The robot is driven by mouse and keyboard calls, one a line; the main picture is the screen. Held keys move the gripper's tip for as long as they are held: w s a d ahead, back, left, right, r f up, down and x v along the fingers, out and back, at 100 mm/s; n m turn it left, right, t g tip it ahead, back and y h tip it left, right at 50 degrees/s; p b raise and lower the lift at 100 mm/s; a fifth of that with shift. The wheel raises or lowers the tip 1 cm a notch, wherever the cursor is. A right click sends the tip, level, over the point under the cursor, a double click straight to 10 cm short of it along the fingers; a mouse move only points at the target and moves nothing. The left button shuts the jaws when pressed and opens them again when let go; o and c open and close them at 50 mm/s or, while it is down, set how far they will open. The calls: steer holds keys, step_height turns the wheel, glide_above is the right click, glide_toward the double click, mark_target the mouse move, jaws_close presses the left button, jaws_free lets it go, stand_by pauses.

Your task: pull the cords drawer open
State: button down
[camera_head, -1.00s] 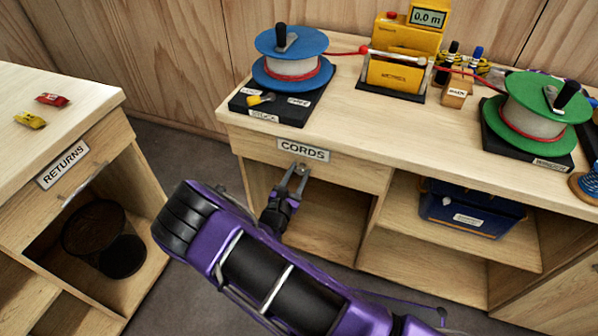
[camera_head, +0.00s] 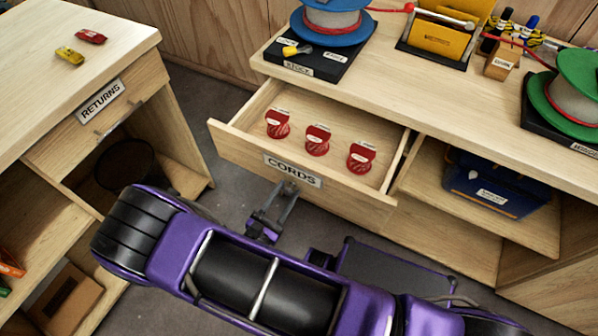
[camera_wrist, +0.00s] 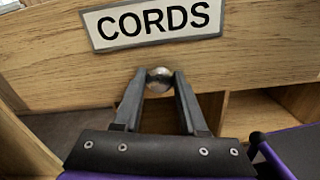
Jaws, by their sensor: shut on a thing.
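The cords drawer (camera_head: 237,146) stands well out from the right-hand counter, its inside in view. Its front carries a white CORDS label (camera_head: 293,170), which also shows in the wrist view (camera_wrist: 153,22). Three red cord bundles with tags lie in a row inside: left (camera_head: 278,124), middle (camera_head: 317,140) and right (camera_head: 361,157). In the wrist view, my gripper (camera_wrist: 159,80) is shut on the round metal knob (camera_wrist: 158,79) below the label. In the head view, my gripper (camera_head: 286,190) is at the drawer front's lower edge, partly hidden by my arm.
A blue spool (camera_head: 333,22) on a black base and a green spool (camera_head: 580,85) stand on the counter (camera_head: 440,88). A blue bin (camera_head: 493,184) sits on the shelf at right. The RETURNS counter (camera_head: 80,30) is at left, with floor between.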

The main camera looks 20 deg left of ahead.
steer(key=s, duration=0.6)
steer(key=shift+a+f+b, duration=0.2)
steer(key=shift+b, duration=0.1)
steer(key=c, duration=0.6)
jaws_free()
steer(key=shift+o, duration=0.8)
steer(key=shift+r, duration=0.1)
